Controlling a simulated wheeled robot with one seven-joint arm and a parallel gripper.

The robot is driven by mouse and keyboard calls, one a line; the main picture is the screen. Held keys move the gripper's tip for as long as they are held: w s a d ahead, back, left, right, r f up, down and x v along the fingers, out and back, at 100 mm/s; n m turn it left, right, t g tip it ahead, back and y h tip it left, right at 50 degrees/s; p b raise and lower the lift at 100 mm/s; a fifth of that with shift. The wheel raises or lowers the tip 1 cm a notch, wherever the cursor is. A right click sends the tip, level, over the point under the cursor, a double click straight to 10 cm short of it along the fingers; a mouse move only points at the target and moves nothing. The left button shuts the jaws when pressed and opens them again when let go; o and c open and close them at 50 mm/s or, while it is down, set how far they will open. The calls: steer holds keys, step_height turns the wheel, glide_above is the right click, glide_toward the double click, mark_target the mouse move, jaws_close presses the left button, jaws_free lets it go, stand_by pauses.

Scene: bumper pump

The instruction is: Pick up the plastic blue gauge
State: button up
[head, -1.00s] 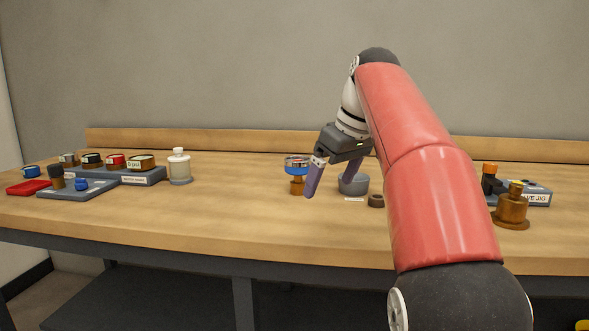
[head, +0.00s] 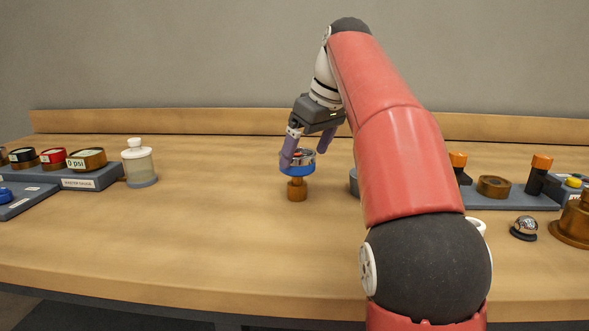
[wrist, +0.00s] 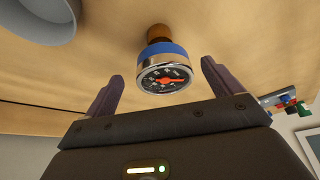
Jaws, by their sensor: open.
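The blue gauge (head: 297,170) has a blue band, a chrome rim and a dial. It sits upright on a brass-coloured fitting (head: 297,189) on the table. In the wrist view the gauge (wrist: 165,70) faces me with its dark dial and red needle, and the fitting (wrist: 158,33) shows behind it. My gripper (head: 305,152) is open, tilted down at the top of the gauge. In the wrist view its purple fingers (wrist: 161,72) are on either side of the gauge with gaps, near fingertip level. One finger hides part of the gauge in the head view.
A labelled grey rack (head: 95,180) with several gauges and a white-capped jar (head: 138,165) stand at the left. A grey round object (head: 354,182) is partly hidden by my arm. Another tray (head: 510,198) with parts stands right. The table front is clear.

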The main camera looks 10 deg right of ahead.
mark_target(295, 169)
steer(key=shift+a+x, duration=0.15)
steer(key=shift+x, duration=1.4)
steer(key=shift+a+x, duration=0.15)
steer(key=shift+x, duration=1.35)
steer(key=shift+w+r, duration=0.15)
steer(key=shift+r, duration=0.05)
steer(key=c, duration=1.4)
